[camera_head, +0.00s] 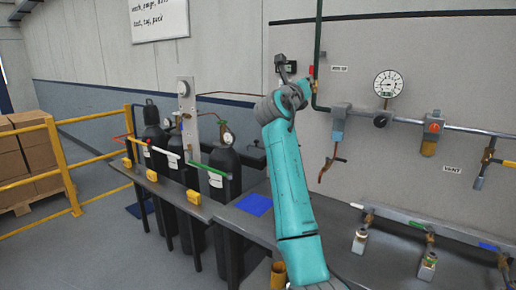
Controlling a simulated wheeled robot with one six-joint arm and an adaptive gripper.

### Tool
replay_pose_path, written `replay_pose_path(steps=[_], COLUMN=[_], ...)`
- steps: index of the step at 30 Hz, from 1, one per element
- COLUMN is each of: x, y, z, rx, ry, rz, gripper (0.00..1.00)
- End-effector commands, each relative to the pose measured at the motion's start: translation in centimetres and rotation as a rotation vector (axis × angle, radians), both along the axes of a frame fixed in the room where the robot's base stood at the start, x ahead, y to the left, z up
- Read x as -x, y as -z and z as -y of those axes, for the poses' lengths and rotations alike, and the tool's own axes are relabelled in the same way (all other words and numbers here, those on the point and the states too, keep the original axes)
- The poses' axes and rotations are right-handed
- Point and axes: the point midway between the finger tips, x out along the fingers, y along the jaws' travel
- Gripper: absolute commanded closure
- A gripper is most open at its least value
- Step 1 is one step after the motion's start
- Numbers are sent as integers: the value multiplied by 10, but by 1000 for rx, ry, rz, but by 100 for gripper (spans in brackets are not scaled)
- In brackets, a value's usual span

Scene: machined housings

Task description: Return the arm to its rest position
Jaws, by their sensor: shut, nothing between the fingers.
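My teal arm (290,185) rises from the bottom of the head view, in front of the bench and the wall panel. Its grey wrist joints (285,102) are bent at the top. My gripper (284,66) appears as a small dark shape just above the wrist, in front of the pale panel. It is shut and holds nothing. Its fingers are too small to make out in detail. The arm hides part of the bench and panel behind it.
Dark gas cylinders (224,170) stand in a rack left of the arm. A pressure gauge (388,84) and pipes with valves are on the panel at right. A blue mat (254,204) lies beside the arm. A yellow railing (62,165) and stacked boxes (25,150) are far left.

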Motion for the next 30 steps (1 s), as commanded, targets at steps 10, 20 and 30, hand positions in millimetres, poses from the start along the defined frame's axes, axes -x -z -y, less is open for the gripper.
replay_pose_path(steps=[10,20,30], x=[-4,3,54], y=[64,181,352], z=[-3,-3,0], rx=[-91,-287,-649], ry=[-65,-178,-326], rz=[20,55,102], gripper=[100,100,100])
